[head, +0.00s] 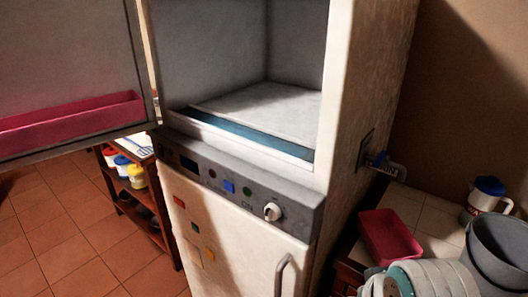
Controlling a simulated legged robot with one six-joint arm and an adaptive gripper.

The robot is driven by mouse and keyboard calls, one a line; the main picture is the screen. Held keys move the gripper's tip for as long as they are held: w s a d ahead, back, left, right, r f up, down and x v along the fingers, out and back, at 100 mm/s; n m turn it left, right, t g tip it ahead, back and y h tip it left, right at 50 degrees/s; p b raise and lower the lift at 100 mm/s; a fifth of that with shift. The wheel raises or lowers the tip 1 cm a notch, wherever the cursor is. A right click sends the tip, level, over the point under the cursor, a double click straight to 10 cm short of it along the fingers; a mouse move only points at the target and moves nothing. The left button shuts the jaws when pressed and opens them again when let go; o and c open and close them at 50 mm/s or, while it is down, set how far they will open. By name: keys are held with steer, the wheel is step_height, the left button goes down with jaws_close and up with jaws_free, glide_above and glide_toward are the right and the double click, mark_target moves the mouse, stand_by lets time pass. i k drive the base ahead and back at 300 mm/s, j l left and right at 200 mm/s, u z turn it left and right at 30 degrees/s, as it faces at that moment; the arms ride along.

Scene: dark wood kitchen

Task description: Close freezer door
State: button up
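The freezer door (70,60) stands wide open at the left, with its inner side facing me. A pink-red door shelf (70,122) runs along its lower part. The top and left parts of the door are cut off by the frame. The freezer compartment (255,103) is open at the top middle and looks empty in the part that shows. My gripper cannot be made out in the head view.
Below are a control panel (235,187) with a white knob (272,212) and a shut lower door (225,245). Shelves with jars (137,175) stand behind the open door. A counter at right holds a red tray (389,236) and a jug (487,196). Tiled floor (65,240) lies clear at left.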

mark_target(74, 74)
steer(key=k+j, duration=0.15)
steer(key=j, duration=0.2)
steer(key=k+j+z, duration=0.1)
steer(key=j, duration=0.25)
steer(key=k+j, duration=0.2)
steer(key=j, duration=0.15)
steer(key=j+z, duration=0.15)
steer(key=j, duration=0.3)
steer(key=k+j+z, duration=0.15)
steer(key=j, duration=0.25)
steer(key=j+z, duration=0.15)
steer(key=j, duration=0.3)
steer(key=k+j+z, duration=0.1)
steer(key=j, duration=0.3)
steer(key=k+j+z, duration=0.15)
steer(key=j, duration=0.25)
steer(key=k+j+z, duration=0.15)
steer(key=j, duration=0.25)
steer(key=j+z, duration=0.15)
steer(key=j, duration=0.3)
steer(key=k+j+z, duration=0.1)
steer(key=j, duration=0.3)
steer(key=k+j+z, duration=0.15)
steer(key=j, duration=0.25)
steer(key=j+z, duration=0.15)
steer(key=j, duration=0.3)
steer(key=k+j+z, duration=0.1)
steer(key=j, duration=0.25)
steer(key=j+z, duration=0.15)
steer(key=j, duration=0.95)
